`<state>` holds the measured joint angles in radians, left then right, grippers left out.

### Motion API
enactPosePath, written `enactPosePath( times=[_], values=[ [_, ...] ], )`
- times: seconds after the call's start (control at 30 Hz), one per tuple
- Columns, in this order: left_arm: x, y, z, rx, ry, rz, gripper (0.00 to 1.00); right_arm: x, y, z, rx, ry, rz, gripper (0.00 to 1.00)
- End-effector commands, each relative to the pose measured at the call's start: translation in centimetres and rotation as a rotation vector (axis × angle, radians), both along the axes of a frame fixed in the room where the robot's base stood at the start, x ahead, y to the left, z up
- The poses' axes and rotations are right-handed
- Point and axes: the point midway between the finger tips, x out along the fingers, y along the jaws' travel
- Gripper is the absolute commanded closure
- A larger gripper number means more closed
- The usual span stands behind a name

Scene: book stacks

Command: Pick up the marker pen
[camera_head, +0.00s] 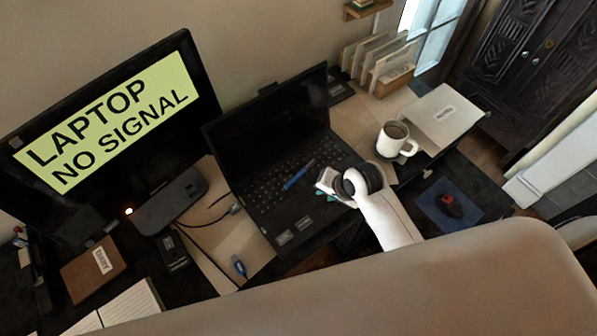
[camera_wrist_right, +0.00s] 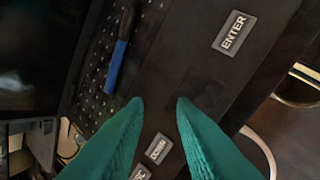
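The blue marker pen (camera_head: 298,178) lies on the keyboard of the open black laptop (camera_head: 265,210). In the right wrist view the pen (camera_wrist_right: 117,62) is at the upper left, ahead of and to the left of the fingertips. Its dark end reaches toward the top edge. My right gripper (camera_head: 325,192) is over the right part of the laptop, to the right of the pen and apart from it. In the right wrist view its two teal fingers (camera_wrist_right: 160,102) are spread with nothing between them. My left gripper is not in view.
A white mug (camera_head: 396,140) stands right of the laptop, near a silver closed laptop (camera_head: 440,118). A monitor (camera_head: 110,130) stands at left. A red-black mouse (camera_head: 449,205) sits on a blue pad.

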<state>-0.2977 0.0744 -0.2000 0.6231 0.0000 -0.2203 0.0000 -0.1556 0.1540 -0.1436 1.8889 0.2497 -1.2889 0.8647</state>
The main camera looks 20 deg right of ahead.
Motion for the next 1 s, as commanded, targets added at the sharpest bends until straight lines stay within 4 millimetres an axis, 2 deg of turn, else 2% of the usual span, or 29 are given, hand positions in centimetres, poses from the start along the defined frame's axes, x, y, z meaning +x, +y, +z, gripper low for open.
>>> enactPosePath(
  times=[0.03,0.1,0.27,0.37,0.6,1.0],
  values=[
    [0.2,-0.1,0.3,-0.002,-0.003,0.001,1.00,1.6,0.2,1.6,0.050,-0.004,-0.072,0.77],
    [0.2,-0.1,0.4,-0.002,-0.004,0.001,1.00,3.1,0.4,3.0,0.116,0.001,-0.163,0.77],
    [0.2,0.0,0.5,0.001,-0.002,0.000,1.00,4.9,0.8,4.7,0.202,0.018,-0.279,0.77],
    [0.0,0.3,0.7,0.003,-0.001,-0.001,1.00,5.4,1.2,3.9,0.213,0.024,-0.294,0.77],
    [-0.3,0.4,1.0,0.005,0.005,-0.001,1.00,7.2,2.2,0.3,0.212,0.023,-0.294,0.77],
    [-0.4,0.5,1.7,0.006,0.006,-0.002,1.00,8.7,2.9,-2.7,0.210,0.023,-0.292,0.77]
  ],
)
